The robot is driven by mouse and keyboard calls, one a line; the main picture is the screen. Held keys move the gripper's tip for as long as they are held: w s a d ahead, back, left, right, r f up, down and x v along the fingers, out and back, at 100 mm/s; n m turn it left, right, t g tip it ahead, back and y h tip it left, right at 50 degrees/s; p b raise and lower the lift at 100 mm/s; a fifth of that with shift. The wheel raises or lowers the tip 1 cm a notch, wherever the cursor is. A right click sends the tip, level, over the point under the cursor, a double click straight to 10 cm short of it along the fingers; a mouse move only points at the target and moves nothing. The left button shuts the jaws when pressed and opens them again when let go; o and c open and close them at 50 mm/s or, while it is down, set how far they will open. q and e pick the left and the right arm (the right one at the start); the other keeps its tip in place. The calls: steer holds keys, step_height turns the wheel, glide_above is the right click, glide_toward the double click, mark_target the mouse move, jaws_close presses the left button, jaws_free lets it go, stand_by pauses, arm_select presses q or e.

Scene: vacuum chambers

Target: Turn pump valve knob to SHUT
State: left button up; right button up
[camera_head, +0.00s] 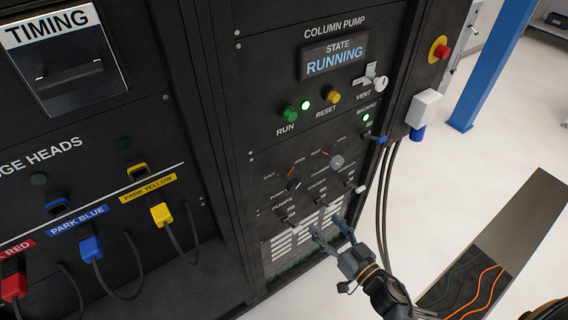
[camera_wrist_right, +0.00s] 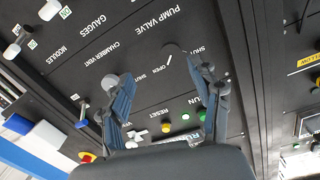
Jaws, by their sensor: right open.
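The pump valve knob (camera_head: 293,184) is small and dark, on the lower part of the black column pump panel, between a small SHUT label and an OPEN label. Its setting is too small to tell. In the right wrist view the PUMP VALVE lettering is upside down, with a dark round knob (camera_wrist_right: 173,50) close to it. My right gripper (camera_head: 328,228) is open and empty, below the knob and in front of the louvred vent. In the right wrist view its fingers (camera_wrist_right: 162,72) are spread, with the knob just beyond them. My left gripper does not show.
A paler chamber vent knob (camera_head: 337,162) sits right of the pump valve knob. The display (camera_head: 334,55) reads RUNNING above a green RUN button (camera_head: 289,113) and a yellow RESET button (camera_head: 333,96). Cables hang right of the panel. Plugged gauge heads are left.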

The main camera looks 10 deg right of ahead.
mark_target(296, 188)
steer(key=shift+y, duration=0.4)
steer(key=x, duration=0.4)
steer(key=r+x, duration=0.1)
steer(key=x, duration=0.3)
steer(key=r+p+x, duration=0.1)
steer(key=x, duration=0.4)
steer(key=shift+s+a+r, duration=0.1)
steer(key=shift+a+r, duration=0.1)
steer(key=shift+r, duration=0.05)
steer(key=shift+w+a, duration=0.2)
steer(key=shift+w, duration=0.5)
steer(key=shift+c, duration=0.7)
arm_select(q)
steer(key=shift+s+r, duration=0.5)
arm_select(e)
steer(key=c, duration=1)
